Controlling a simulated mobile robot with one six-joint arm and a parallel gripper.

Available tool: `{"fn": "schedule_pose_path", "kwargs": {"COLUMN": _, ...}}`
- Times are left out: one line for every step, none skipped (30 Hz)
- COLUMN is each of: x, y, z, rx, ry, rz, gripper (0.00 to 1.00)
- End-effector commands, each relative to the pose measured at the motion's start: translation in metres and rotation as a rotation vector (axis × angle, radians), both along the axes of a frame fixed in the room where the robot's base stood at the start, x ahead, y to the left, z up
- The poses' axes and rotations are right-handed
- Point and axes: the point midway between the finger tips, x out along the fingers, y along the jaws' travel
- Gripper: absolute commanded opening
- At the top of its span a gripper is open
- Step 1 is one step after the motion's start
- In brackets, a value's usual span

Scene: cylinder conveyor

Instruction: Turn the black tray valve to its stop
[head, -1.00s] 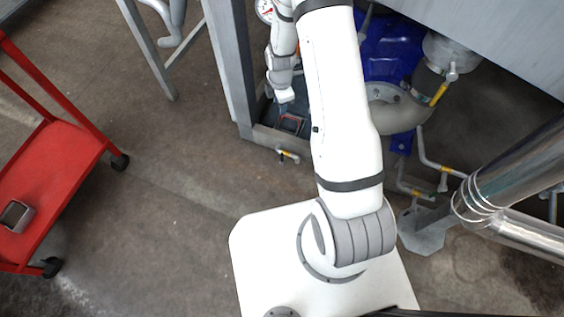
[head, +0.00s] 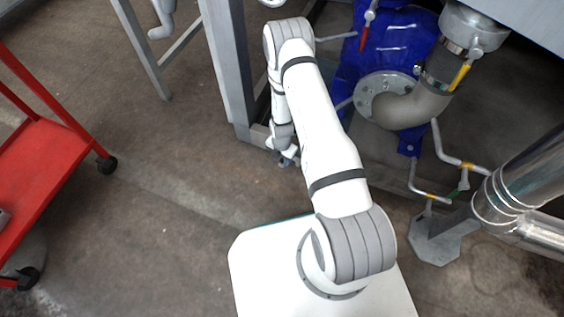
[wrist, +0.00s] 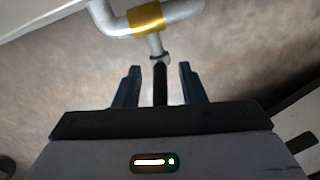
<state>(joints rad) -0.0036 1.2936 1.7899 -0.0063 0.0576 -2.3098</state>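The black tray valve shows in the wrist view as a black handle (wrist: 160,84) on a short grey metal stem, below a bent grey pipe with a yellow band (wrist: 147,20). My gripper (wrist: 158,80) is open, with one dark finger on each side of the handle. Gaps show between the handle and both fingers, so it does not look gripped. The handle's lower end runs toward the gripper body. In the head view my gripper (head: 287,160) is low beside the foot of the grey frame, small and partly behind my arm. The valve cannot be made out there.
A grey frame post (head: 228,75) stands beside my gripper. A blue pump (head: 395,50) with a thick curved pipe (head: 415,105) is right of my arm. Thin pipes and a shiny large pipe (head: 520,190) are further right. A red cart (head: 45,155) stands left, with open floor between.

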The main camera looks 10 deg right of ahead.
Motion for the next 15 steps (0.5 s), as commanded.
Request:
{"fn": "schedule_pose_path", "kwargs": {"x": -0.0001, "y": -0.0001, "z": -0.008, "rx": 0.0, "ry": 0.0, "rz": 0.0, "gripper": 0.37}}
{"fn": "schedule_pose_path", "kwargs": {"x": 0.0, "y": -0.0001, "z": -0.0101, "rx": 0.0, "ry": 0.0, "rz": -0.001, "gripper": 0.37}}
{"fn": "schedule_pose_path", "kwargs": {"x": -0.0001, "y": -0.0002, "z": -0.0122, "rx": 0.0, "ry": 0.0, "rz": -0.001, "gripper": 0.37}}
{"fn": "schedule_pose_path", "kwargs": {"x": -0.0001, "y": -0.0002, "z": -0.0134, "rx": 0.0, "ry": 0.0, "rz": -0.001, "gripper": 0.37}}
{"fn": "schedule_pose_path", "kwargs": {"x": -0.0001, "y": -0.0002, "z": -0.0143, "rx": 0.0, "ry": 0.0, "rz": -0.001, "gripper": 0.37}}
{"fn": "schedule_pose_path", "kwargs": {"x": 0.0, "y": -0.0003, "z": -0.0149, "rx": 0.0, "ry": 0.0, "rz": -0.001, "gripper": 0.37}}
{"fn": "schedule_pose_path", "kwargs": {"x": 0.0, "y": -0.0003, "z": -0.015, "rx": 0.0, "ry": 0.0, "rz": -0.001, "gripper": 0.37}}
{"fn": "schedule_pose_path", "kwargs": {"x": 0.0, "y": -0.0003, "z": -0.015, "rx": 0.0, "ry": 0.0, "rz": -0.001, "gripper": 0.37}}
{"fn": "schedule_pose_path", "kwargs": {"x": 0.0001, "y": -0.0004, "z": -0.0148, "rx": 0.0, "ry": 0.0, "rz": -0.001, "gripper": 0.37}}
{"fn": "schedule_pose_path", "kwargs": {"x": 0.0001, "y": -0.0004, "z": -0.0146, "rx": 0.0, "ry": 0.0, "rz": -0.002, "gripper": 0.37}}
{"fn": "schedule_pose_path", "kwargs": {"x": 0.0, "y": -0.0004, "z": -0.0145, "rx": 0.0, "ry": 0.0, "rz": -0.002, "gripper": 0.37}}
{"fn": "schedule_pose_path", "kwargs": {"x": 0.0, "y": -0.0012, "z": -0.0145, "rx": 0.0, "ry": 0.0, "rz": -0.003, "gripper": 0.37}}
{"fn": "schedule_pose_path", "kwargs": {"x": 0.0, "y": -0.0015, "z": -0.0144, "rx": 0.0, "ry": 0.0, "rz": -0.003, "gripper": 0.37}}
{"fn": "schedule_pose_path", "kwargs": {"x": -0.0001, "y": -0.0016, "z": -0.0144, "rx": 0.0, "ry": 0.0, "rz": -0.003, "gripper": 0.34}}
{"fn": "schedule_pose_path", "kwargs": {"x": 0.0, "y": -0.0016, "z": -0.0144, "rx": 0.0, "ry": 0.0, "rz": -0.003, "gripper": 0.31}}
